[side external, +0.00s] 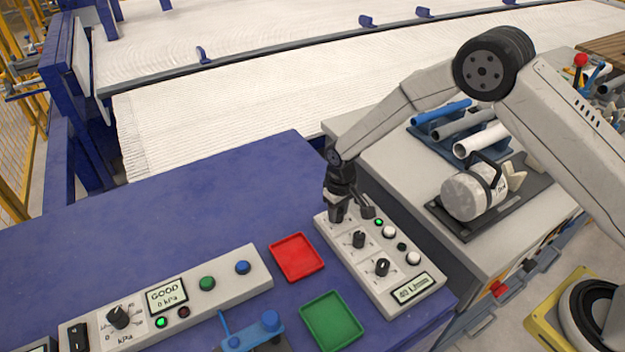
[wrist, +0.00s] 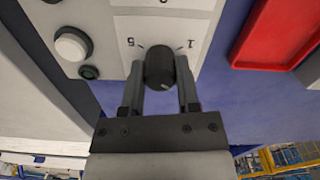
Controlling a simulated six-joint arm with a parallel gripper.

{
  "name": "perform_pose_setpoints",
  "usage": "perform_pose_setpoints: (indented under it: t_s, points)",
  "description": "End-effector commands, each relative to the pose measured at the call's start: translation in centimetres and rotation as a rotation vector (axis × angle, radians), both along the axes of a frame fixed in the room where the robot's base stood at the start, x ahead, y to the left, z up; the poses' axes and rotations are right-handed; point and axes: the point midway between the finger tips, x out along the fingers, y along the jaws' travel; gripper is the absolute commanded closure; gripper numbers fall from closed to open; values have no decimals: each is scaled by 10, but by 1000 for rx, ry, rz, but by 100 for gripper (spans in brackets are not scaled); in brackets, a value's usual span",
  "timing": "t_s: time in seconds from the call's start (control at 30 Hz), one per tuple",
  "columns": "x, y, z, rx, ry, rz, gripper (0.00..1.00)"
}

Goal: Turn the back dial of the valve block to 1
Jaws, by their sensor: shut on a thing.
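The valve block (side external: 425,297) is a pale slanted panel with dials in a row and a small display reading about "40 L/min". Its back dial is a black knob; in the wrist view the dial (wrist: 160,66) sits between my fingers, with "5" printed to its left and "1" to its right, both upside down. A faint light mark shows at its lower edge, on the side towards my gripper. My gripper (wrist: 160,76) is shut on this dial, one finger on each side. In the side view my gripper (side external: 341,209) hides the dial at the block's far end.
The middle dial (side external: 358,240) and front dial (side external: 382,267) stand close by on the same block, beside white buttons (side external: 414,258) and a lit green lamp (side external: 379,222). A red tray (side external: 297,257) and green tray (side external: 331,321) lie to the left. The blue table behind is clear.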

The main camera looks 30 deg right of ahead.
Motion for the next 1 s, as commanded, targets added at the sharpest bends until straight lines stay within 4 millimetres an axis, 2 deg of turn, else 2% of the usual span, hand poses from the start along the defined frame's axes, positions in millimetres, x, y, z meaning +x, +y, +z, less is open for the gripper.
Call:
perform_pose_setpoints:
  t_s: [1.0]
  points:
    - [1, 0, 0, 0, -3, 957, 100]
